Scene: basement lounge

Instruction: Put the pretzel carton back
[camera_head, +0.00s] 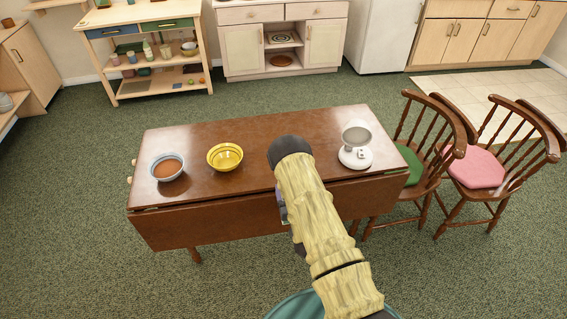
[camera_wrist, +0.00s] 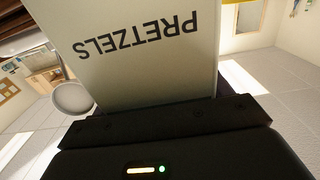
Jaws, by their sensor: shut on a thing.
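The pretzel carton (camera_wrist: 150,45) fills the upper middle of the wrist view, a pale box with "PRETZELS" printed on it, reading upside down. My gripper (camera_wrist: 165,120) is shut on it; its dark body lies across the bottom of that view, and the carton hides the fingertips. In the head view my arm reaches over the wooden drop-leaf table (camera_head: 215,190) and hides the gripper and most or all of the carton. I cannot tell there how high the carton is above the table.
On the table stand a bowl with brown contents (camera_head: 168,168), a yellow bowl (camera_head: 225,157) and a white kitchen scale (camera_head: 355,154). Chairs with a green cushion (camera_head: 428,166) and a pink cushion (camera_head: 477,167) are at the right. A shelf unit (camera_head: 160,73) and white cabinet (camera_head: 285,50) stand behind.

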